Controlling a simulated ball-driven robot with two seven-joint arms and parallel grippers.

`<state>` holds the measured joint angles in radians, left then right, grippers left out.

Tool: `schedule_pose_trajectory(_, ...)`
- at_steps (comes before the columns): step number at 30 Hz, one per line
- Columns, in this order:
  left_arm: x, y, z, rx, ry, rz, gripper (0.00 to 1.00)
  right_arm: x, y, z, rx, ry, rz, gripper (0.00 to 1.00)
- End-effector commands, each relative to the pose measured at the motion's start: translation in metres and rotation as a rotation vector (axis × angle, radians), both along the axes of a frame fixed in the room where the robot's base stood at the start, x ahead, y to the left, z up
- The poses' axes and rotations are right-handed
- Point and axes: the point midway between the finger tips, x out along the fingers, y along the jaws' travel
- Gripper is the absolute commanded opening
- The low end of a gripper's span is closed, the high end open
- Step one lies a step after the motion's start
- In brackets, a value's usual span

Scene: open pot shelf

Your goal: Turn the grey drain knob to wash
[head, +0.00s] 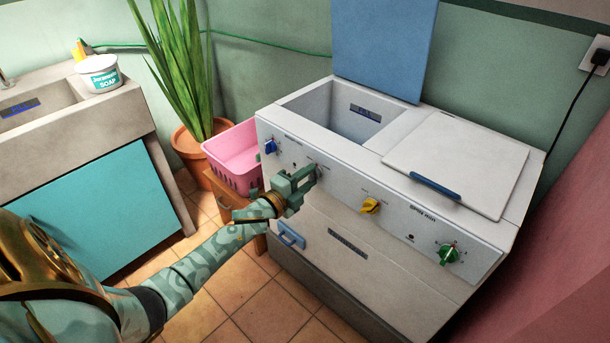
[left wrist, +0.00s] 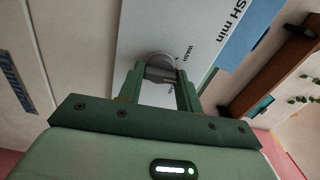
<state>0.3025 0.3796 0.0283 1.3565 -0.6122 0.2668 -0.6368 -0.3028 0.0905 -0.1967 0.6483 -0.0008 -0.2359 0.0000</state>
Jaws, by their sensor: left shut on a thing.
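The grey drain knob (left wrist: 160,62) shows in the left wrist view as a rounded grey shape between my two fingers, with the word WASH printed beside it. My left gripper (head: 312,176) is at the front panel of the white washing machine (head: 345,265) and is shut on this knob. It also shows in the left wrist view (left wrist: 160,82). In the head view the fingers mostly hide the knob, and I cannot tell which mark it points to. My right gripper is not in view.
The panel also bears a blue knob (head: 270,146), a yellow knob (head: 371,206) and a green knob (head: 449,253). The left tub is open, its blue lid (head: 383,45) raised. A pink basket (head: 236,160) and potted plant (head: 190,145) stand close on the left.

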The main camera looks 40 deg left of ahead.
Motion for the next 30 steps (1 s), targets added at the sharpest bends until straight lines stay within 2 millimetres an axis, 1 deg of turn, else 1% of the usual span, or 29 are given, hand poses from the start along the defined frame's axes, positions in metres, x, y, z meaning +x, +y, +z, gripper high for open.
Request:
schedule_pose_trajectory(1, -0.001, 0.000, 0.002, -0.044, 0.005, 0.001, 0.12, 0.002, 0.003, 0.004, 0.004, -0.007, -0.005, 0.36)
schedule_pose_trajectory(6, 0.000, -0.001, 0.002, -0.205, 0.018, 0.001, 0.12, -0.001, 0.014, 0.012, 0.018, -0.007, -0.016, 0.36)
schedule_pose_trajectory(8, 0.000, -0.001, 0.002, -0.262, 0.023, 0.001, 0.12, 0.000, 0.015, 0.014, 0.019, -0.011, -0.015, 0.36)
schedule_pose_trajectory(15, -0.001, 0.000, 0.001, -0.463, 0.039, 0.001, 0.12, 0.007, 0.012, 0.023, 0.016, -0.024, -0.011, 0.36)
schedule_pose_trajectory(21, -0.001, 0.000, 0.000, -0.591, 0.049, 0.000, 0.12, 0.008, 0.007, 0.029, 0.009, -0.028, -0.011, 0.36)
schedule_pose_trajectory(30, -0.001, 0.000, -0.002, -0.691, 0.059, 0.001, 0.12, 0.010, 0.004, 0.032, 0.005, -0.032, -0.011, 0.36)
